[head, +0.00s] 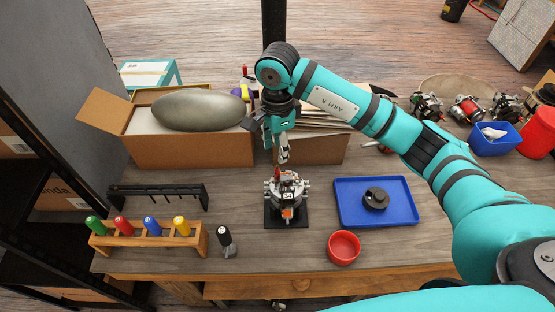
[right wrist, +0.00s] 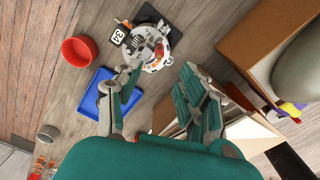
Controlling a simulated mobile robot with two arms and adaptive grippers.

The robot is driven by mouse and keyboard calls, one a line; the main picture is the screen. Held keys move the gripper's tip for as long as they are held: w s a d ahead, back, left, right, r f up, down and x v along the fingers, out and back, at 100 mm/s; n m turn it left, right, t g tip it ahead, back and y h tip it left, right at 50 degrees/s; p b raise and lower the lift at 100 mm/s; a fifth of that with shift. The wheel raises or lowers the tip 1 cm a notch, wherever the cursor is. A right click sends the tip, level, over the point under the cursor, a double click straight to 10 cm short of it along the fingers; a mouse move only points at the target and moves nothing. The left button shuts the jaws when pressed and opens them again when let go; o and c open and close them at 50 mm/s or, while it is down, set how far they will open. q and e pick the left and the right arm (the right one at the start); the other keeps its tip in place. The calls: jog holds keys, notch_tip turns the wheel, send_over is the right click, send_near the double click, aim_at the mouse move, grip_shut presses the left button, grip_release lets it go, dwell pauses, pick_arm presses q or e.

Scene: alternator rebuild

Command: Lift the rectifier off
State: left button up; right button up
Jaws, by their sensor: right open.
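The alternator (head: 285,187) stands on a small black base plate (head: 272,220) at the middle of the bench, with silver, orange and red parts showing. In the right wrist view the alternator (right wrist: 152,46) is seen from above, with a marked tag beside it. I cannot clearly tell the rectifier from the other parts on it. My right gripper (head: 283,153) points down just above and behind the alternator. In the right wrist view the right gripper (right wrist: 160,80) is open, with nothing between its fingers. My left gripper is not in view.
A blue tray (head: 348,214) holding a black round part (head: 376,198) lies to the right. A red bowl (head: 343,248) is in front. A screwdriver rack (head: 150,237) and a black-handled tool (head: 225,240) stand left. Cardboard boxes (head: 190,150) stand behind.

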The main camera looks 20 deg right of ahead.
notch_tip(320, 180, down, 3)
jog(key=shift+s+f+p, duration=0.15)
jog(key=shift+p, duration=0.3)
notch_tip(320, 180, down, 2)
jog(key=shift+f+p, duration=0.25)
jog(key=shift+p, duration=0.05)
jog(key=shift+f, duration=0.75)
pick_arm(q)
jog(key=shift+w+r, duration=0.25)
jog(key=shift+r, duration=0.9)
pick_arm(e)
jog(key=shift+c, duration=0.2)
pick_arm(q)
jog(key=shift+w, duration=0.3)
pick_arm(e)
grip_shut()
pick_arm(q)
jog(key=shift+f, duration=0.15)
pick_arm(e)
jog(key=shift+r, duration=0.2)
jog(key=shift+r, duration=0.15)
